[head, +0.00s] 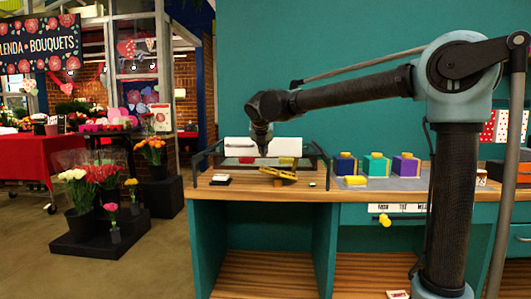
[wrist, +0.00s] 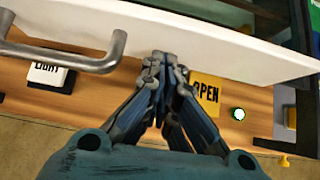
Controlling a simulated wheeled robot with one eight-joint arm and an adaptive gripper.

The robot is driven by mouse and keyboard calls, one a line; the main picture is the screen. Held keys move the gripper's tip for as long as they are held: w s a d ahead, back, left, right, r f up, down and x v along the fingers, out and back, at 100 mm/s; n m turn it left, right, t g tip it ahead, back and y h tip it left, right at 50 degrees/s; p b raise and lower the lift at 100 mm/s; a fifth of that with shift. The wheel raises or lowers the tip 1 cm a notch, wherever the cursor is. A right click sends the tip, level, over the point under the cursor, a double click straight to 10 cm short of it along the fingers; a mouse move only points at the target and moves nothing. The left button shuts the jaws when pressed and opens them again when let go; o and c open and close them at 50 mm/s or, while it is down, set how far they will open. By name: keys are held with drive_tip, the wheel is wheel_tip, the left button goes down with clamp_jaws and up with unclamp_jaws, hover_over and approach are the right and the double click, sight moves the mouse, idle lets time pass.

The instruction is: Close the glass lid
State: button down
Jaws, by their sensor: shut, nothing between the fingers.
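A low display case with a dark frame (head: 318,152) sits on the wooden counter in the head view. A white panel (head: 240,147) stands at the case, behind my gripper (head: 263,152). In the wrist view, a white panel (wrist: 230,50) with a grey bar handle (wrist: 85,63) crosses the top. My gripper (wrist: 165,60) is shut and empty, its tips close to the panel's lower edge, right of the handle. I cannot tell whether they touch. I cannot clearly make out the glass or the lid's angle.
A yellow OPEN sign (wrist: 206,92), a LIGHT switch (wrist: 50,77) and a green-lit button (wrist: 239,114) sit along the counter front. Purple, teal and blue boxes (head: 376,164) stand to the right.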

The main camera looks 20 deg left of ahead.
drive_tip(key=w+a, duration=0.1)
drive_tip(key=w, duration=0.3)
drive_tip(key=w+a, duration=0.1)
drive_tip(key=w, duration=0.3)
drive_tip(key=w+a, duration=0.1)
drive_tip(key=w, duration=0.3)
drive_tip(key=shift+w, duration=0.4)
drive_tip(key=shift+w+a+r, duration=0.1)
drive_tip(key=shift+w+a, duration=0.05)
drive_tip(key=shift+w, duration=0.15)
